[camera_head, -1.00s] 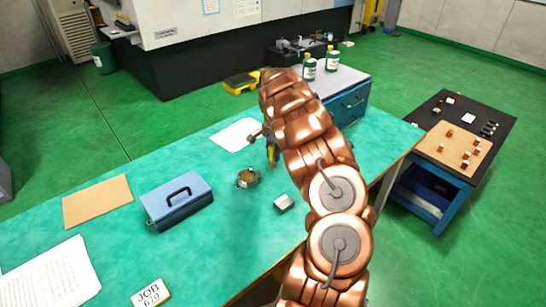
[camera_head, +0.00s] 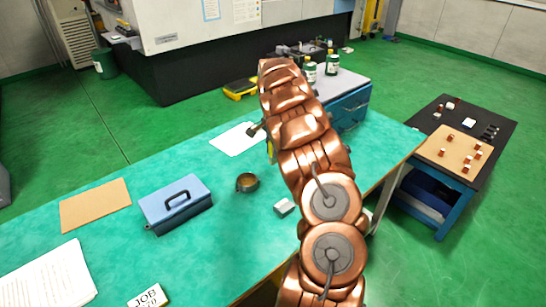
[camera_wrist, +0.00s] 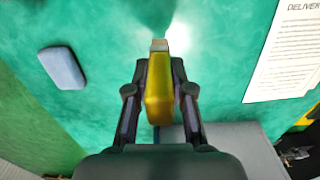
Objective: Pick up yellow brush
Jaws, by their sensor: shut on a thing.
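The yellow brush (camera_wrist: 158,95) shows in the wrist view between the two dark fingers of my gripper (camera_wrist: 160,88). The fingers are shut on its yellow body, and its pale tip points toward the top of the picture. In the head view my gripper (camera_head: 258,131) is mostly hidden behind my copper arm, above the green table near the white sheet. The brush is almost wholly hidden there.
A blue cabinet (camera_head: 350,108) with green bottles stands behind.

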